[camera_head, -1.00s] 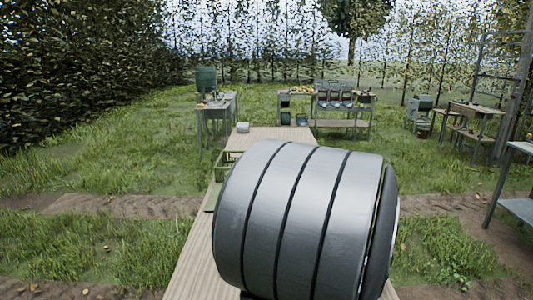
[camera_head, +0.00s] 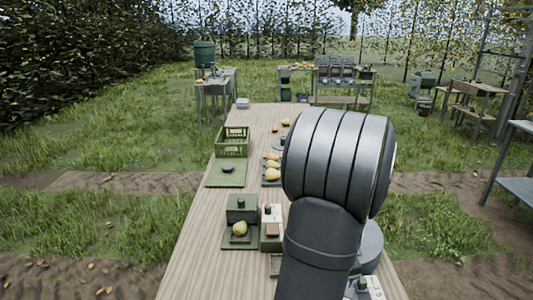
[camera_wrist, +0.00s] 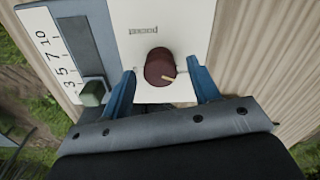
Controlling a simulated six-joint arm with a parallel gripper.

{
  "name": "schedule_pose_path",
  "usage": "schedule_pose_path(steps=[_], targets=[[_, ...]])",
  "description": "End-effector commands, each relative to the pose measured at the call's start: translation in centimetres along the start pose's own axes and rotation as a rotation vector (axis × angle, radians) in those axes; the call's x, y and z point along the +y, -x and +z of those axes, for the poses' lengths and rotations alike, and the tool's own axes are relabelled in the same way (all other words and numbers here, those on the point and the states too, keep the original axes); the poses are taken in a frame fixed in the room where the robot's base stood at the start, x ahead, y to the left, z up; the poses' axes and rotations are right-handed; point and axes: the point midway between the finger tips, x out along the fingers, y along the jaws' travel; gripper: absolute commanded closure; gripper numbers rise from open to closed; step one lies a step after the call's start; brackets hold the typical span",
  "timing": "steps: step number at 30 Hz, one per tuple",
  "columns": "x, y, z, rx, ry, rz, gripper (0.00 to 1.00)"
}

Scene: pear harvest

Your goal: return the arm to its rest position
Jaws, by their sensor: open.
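My gripper (camera_wrist: 161,66) shows in the wrist view with its two blue fingers spread apart and nothing held between them. A dark red knob (camera_wrist: 158,64) with a pale pointer mark stands on a white panel (camera_wrist: 190,25) and appears between the fingertips. I cannot tell how far it is from them. In the head view my grey arm covers the right middle of the wooden table (camera_head: 185,270), and the gripper itself is hidden there.
A number scale (camera_wrist: 55,60) with a green slider (camera_wrist: 93,92) lies beside the white panel. On the table are a green crate (camera_head: 232,142), a green board (camera_head: 226,174), a dark green box (camera_head: 241,208) and a pear (camera_head: 239,228). The table's left strip is clear.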

Motion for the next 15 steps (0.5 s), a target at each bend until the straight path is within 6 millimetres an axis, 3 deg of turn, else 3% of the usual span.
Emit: schedule_pose_path(steps=[15], targets=[[-0.01, 0.04, 0.01, 0.0, -0.425, 0.0, 0.44]])
